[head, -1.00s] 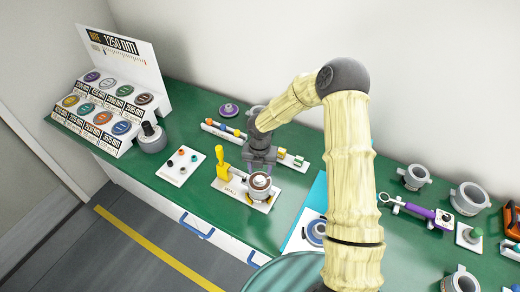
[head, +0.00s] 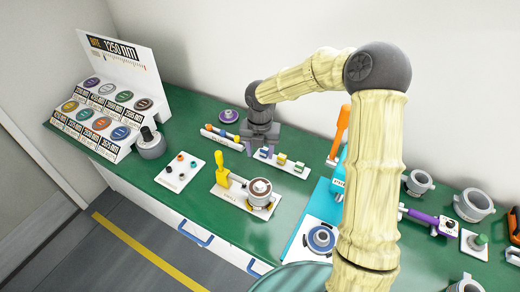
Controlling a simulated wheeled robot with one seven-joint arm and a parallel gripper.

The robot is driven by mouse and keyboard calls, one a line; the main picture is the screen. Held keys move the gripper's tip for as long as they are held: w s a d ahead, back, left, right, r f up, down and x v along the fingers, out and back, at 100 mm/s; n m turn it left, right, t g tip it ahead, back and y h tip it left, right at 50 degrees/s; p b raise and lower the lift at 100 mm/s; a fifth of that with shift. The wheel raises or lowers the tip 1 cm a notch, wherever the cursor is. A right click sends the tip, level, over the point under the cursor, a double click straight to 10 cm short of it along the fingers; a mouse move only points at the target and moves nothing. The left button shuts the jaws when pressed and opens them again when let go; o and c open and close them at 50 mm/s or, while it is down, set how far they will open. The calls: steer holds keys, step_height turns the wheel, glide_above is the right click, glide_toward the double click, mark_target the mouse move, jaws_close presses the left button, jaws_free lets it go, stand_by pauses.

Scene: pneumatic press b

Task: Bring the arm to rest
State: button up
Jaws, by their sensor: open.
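My arm arches over the green bench in the head view, its cream-covered links bent at a dark elbow. My gripper (head: 250,149) hangs at the end of the dark wrist, pointing down over the back part of the bench. It is open, and nothing shows between its fingers. It is behind and apart from the white plate (head: 236,198) that carries a yellow upright handle (head: 221,165) and a round metal part (head: 259,190).
A white strip with small coloured blocks (head: 282,160) lies close to my gripper. A small plate of knobs (head: 180,170) lies left. A blue press base with an orange lever (head: 340,130) stands partly behind my arm. Grey cups (head: 473,204) and a purple tool (head: 430,217) lie right.

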steer(key=s+d+r+m+t, duration=0.1)
steer(key=s+d+r+m, duration=0.1)
steer(key=s+m, duration=0.4)
steer(key=s+d+r+m, duration=0.2)
steer(key=s+d+m, duration=0.3)
steer(key=m, duration=1.1)
steer(key=s+d+r+m+t, duration=0.1)
steer(key=s+d+r+m, duration=0.1)
steer(key=s+m, duration=0.6)
steer(key=shift+s+d+r+m+t, duration=0.25)
steer(key=shift+d+m, duration=0.5)
steer(key=shift+m, duration=0.85)
